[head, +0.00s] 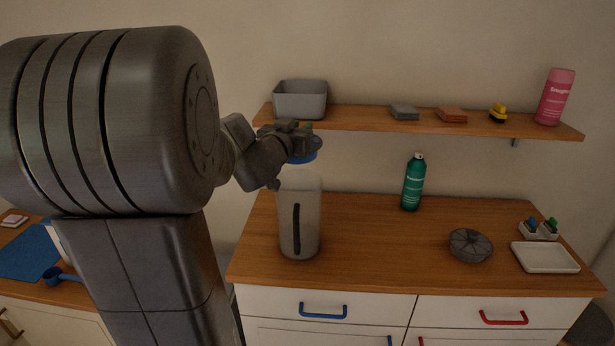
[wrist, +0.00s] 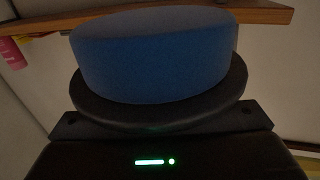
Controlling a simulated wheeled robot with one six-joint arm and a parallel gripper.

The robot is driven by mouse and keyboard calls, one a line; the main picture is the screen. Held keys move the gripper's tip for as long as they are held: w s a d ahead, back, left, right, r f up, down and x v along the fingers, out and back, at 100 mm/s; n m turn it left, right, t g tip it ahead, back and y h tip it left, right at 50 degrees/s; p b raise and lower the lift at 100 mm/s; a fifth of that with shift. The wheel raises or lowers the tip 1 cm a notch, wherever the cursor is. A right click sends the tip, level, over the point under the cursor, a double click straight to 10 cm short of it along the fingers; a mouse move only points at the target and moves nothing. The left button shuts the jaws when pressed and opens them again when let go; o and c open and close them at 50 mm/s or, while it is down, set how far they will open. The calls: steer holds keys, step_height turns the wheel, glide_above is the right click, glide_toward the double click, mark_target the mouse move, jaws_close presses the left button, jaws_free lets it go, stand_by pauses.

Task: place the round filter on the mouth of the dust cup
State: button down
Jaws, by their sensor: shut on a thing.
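The round filter is a thick blue disc with a dark rim. It shows large in the wrist view (wrist: 155,55) and as a small blue edge in the head view (head: 308,153). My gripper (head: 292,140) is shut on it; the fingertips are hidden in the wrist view. The dust cup (head: 312,220) is a grey, translucent upright cylinder with a dark vertical strip, standing on the wooden counter. In the head view the filter appears above the cup's mouth, apart from it. How well it lines up in depth cannot be told.
A shelf (head: 360,118) behind holds a grey bin (head: 300,98), sponges, a yellow item and a pink can (head: 555,97). On the counter (head: 370,250) stand a green bottle (head: 413,183), a dark pleated disc (head: 470,245) and a white tray (head: 545,258). The counter's middle is clear.

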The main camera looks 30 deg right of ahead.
steer(key=shift+w+d+f, duration=0.15)
steer(key=shift+d+f, duration=0.05)
steer(key=shift+d, duration=0.05)
step_height(320, 180, down, 9)
steer(key=b, duration=0.3)
steer(key=shift+f+b, duration=0.15)
steer(key=shift+b, duration=0.15)
steer(key=shift+f, duration=0.2)
steer(key=c, duration=1.3)
jaws_free()
steer(key=shift+o, duration=0.2)
steer(key=shift+r, duration=0.1)
glide_toward(301, 163)
steer(key=w+f, duration=0.2)
steer(key=w+d+f, duration=0.1)
steer(key=w, duration=0.1)
steer(key=shift+w+d+f, duration=0.1)
steer(key=shift+w+f, duration=0.15)
steer(key=shift+f, duration=0.1)
